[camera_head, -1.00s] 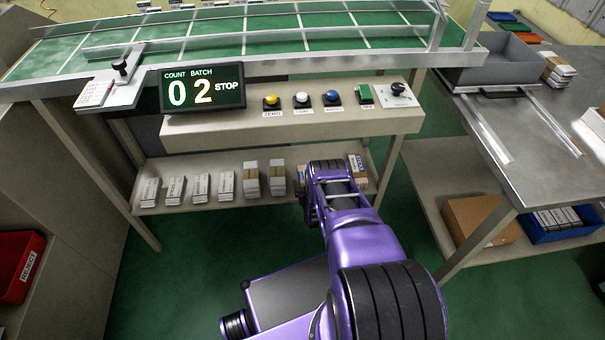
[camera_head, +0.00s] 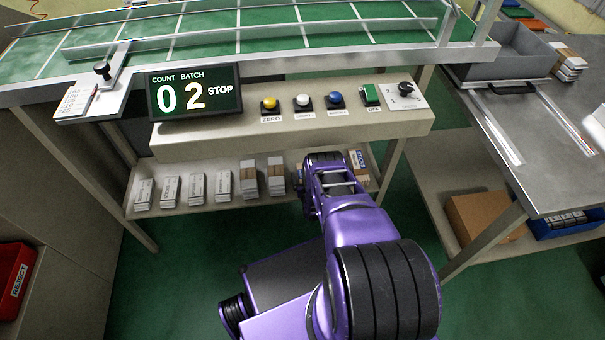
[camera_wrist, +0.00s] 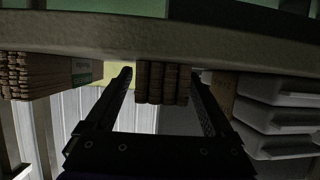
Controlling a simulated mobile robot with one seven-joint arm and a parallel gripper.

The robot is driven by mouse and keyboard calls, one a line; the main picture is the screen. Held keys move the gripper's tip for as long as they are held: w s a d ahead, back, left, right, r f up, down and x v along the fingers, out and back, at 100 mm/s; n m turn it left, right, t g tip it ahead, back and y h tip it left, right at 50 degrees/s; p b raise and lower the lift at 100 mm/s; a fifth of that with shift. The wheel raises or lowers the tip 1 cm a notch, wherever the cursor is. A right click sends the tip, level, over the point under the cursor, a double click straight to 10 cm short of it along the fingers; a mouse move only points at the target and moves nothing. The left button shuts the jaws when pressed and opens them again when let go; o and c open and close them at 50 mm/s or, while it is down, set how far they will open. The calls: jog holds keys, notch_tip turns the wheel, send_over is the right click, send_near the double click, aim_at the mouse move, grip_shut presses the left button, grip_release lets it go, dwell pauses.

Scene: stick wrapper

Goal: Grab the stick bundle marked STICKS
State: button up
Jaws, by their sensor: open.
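A bundle with blue lettering that seems to read STICKS (camera_head: 359,166) stands on the low shelf just right of my wrist in the head view. In the wrist view my gripper (camera_wrist: 161,74) is open, its two dark fingers apart. A brown bundle of several sticks (camera_wrist: 162,88) shows between the fingers, with a gap on each side; I see no lettering on it. Another brown bundle with a green label (camera_wrist: 80,70) is left of the fingers. I cannot tell which wrist-view bundle is the lettered one. My arm hides the fingers in the head view.
The low shelf (camera_head: 215,207) holds several white packs and bundles left of my arm. A button console (camera_head: 310,128) overhangs it. In the wrist view a beam (camera_wrist: 220,52) crosses above the fingers, and pale stacked pieces (camera_wrist: 275,118) stand close on the right.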

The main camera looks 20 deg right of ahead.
grip_shut()
dwell(0.3)
jog(key=shift+r, duration=0.1)
